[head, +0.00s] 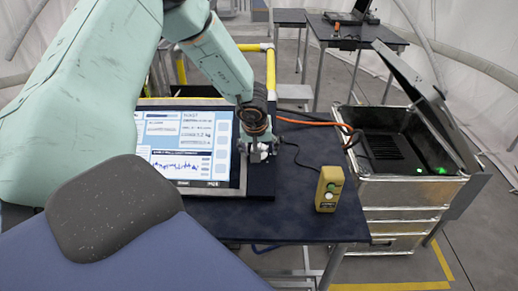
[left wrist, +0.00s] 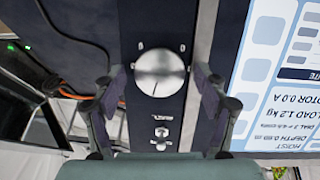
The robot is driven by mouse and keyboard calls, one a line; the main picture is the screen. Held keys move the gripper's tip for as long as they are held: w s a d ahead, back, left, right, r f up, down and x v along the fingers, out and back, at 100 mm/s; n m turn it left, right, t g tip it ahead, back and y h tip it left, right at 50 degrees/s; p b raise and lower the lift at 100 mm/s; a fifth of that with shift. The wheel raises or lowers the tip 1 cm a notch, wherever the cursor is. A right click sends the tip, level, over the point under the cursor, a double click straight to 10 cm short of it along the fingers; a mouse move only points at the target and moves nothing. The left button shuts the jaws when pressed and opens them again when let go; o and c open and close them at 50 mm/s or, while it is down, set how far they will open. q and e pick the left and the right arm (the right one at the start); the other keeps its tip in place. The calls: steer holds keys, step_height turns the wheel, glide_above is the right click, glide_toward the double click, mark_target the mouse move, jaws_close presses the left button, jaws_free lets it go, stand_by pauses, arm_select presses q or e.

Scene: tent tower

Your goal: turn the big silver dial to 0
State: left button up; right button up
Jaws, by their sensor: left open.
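The big silver dial (left wrist: 160,72) shows in the left wrist view on a dark panel beside the screen. It is round with a short dark line near its lower edge in the picture. Small white marks sit just above it on the panel, one looking like a 0; they are too small to read surely. My left gripper (left wrist: 160,80) is open, with one finger on each side of the dial; I cannot tell whether they touch it. In the head view my left gripper (head: 258,152) is over the panel and hides the dial. My right gripper is not in view.
The screen (head: 190,145) stands left of the panel. Small silver controls (left wrist: 161,132) sit below the dial in the wrist view. A yellow button box (head: 329,190) stands on the dark table (head: 290,215). An open metal case (head: 400,190) with an orange cable is at right.

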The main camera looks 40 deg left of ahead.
arm_select(q)
steer(key=shift+c, duration=0.3)
steer(key=shift+s+d+r, duration=0.1)
steer(key=shift+s+r, duration=0.05)
steer(key=c, duration=1.1)
